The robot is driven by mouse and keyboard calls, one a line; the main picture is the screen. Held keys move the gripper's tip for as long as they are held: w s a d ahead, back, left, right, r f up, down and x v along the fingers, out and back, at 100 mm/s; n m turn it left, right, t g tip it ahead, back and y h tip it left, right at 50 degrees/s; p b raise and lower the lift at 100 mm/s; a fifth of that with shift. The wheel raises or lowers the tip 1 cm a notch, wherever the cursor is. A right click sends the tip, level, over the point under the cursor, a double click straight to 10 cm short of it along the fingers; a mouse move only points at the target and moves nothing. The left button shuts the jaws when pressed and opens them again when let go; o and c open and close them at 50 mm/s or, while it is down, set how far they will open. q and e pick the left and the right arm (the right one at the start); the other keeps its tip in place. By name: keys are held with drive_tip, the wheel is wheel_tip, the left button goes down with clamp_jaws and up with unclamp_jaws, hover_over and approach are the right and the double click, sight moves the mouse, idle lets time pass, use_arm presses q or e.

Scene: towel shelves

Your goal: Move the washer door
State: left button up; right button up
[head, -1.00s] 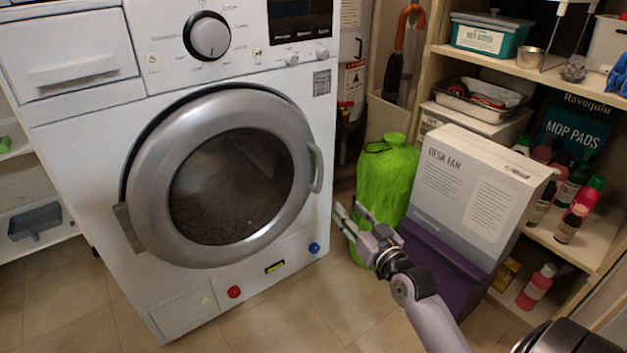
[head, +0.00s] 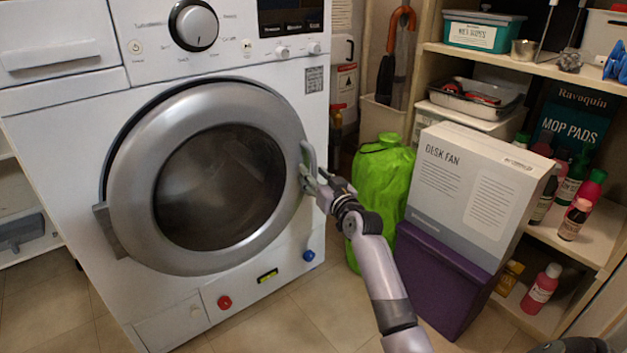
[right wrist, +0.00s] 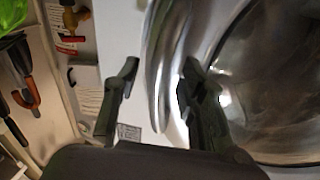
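The washer door (head: 140,200) is a round grey ring with dark glass on the front of the white washer (head: 60,130). It looks shut or nearly so. A curved handle (head: 306,160) is on its right rim, with a hinge bracket at the left. My right gripper (head: 312,178) is at the handle, coming from the right. In the right wrist view the gripper (right wrist: 158,88) is open, one finger on each side of the silver handle (right wrist: 157,65). Contact with the handle cannot be told. My left gripper is not in view.
The tiled floor (head: 300,315) before the washer is clear.

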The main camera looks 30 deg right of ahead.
drive_tip(key=shift+w, duration=0.45)
clamp_jaws()
idle(0.6)
